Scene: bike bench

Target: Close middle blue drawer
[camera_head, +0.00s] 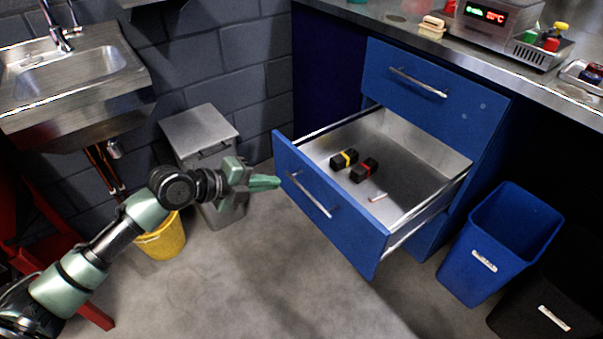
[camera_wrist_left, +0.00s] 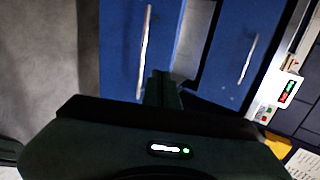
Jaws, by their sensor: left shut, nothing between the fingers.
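The middle blue drawer (camera_head: 352,240) is pulled well out of the cabinet, with a silver bar handle (camera_head: 312,196) across its front. Inside it lie a dark block with a yellow band (camera_head: 344,159), a dark block with a red band (camera_head: 365,170) and a small pale stick (camera_head: 378,197). My left gripper (camera_head: 266,183) is shut and empty, just left of the drawer front's left end. In the left wrist view the shut fingers (camera_wrist_left: 162,88) appear over the drawer front (camera_wrist_left: 125,60), between its handle and the upper drawer. Contact cannot be told. My right gripper is not in view.
The upper blue drawer (camera_head: 430,95) is shut under the steel worktop (camera_head: 560,84). A blue bin (camera_head: 505,240) and a black bin (camera_head: 545,305) stand at right. A grey bin (camera_head: 200,135), a yellow bucket (camera_head: 165,240) and a sink (camera_head: 70,75) are at left. The floor in front is clear.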

